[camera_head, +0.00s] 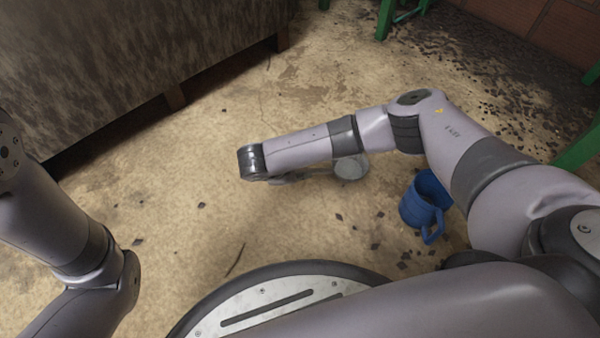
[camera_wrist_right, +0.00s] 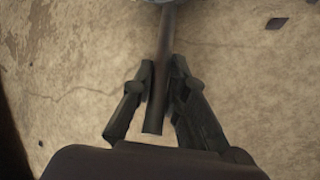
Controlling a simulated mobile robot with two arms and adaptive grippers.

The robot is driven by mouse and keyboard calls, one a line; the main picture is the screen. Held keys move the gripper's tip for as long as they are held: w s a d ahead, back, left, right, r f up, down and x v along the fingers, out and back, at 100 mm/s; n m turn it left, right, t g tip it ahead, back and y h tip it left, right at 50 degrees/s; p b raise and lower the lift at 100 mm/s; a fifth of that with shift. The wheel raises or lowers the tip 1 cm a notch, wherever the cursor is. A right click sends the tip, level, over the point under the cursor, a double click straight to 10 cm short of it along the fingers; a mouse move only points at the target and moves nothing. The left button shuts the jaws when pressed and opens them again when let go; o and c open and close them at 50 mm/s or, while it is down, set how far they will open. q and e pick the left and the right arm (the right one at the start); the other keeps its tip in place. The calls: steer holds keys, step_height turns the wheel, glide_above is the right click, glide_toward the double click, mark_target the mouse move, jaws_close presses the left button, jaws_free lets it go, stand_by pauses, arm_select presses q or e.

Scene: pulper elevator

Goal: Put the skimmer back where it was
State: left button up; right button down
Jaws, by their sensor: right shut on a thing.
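The skimmer's grey round head (camera_head: 351,168) shows in the head view just below my right forearm, over the concrete floor. Its thin handle runs left from the head, partly hidden by my arm. In the right wrist view the dark handle (camera_wrist_right: 165,45) lies between the two fingers of my right gripper (camera_wrist_right: 161,88), which is shut on it near its end. Only a sliver of the skimmer head shows at the top edge there. In the head view my right gripper (camera_head: 284,180) is mostly hidden under the wrist. My left arm comes in at the left, but its gripper is out of view.
A blue jug with a handle (camera_head: 424,203) stands on the floor right of the skimmer head, close to my right arm. A large dark box-like structure (camera_head: 120,70) fills the upper left. Green legs (camera_head: 386,18) and a brick wall are behind. The floor between is mostly clear.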

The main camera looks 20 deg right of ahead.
steer(key=shift+r, duration=0.1)
steer(key=c, duration=1.6)
jaws_free()
steer(key=p+v, duration=0.8)
steer(key=v, duration=0.4)
steer(key=shift+s, duration=0.1)
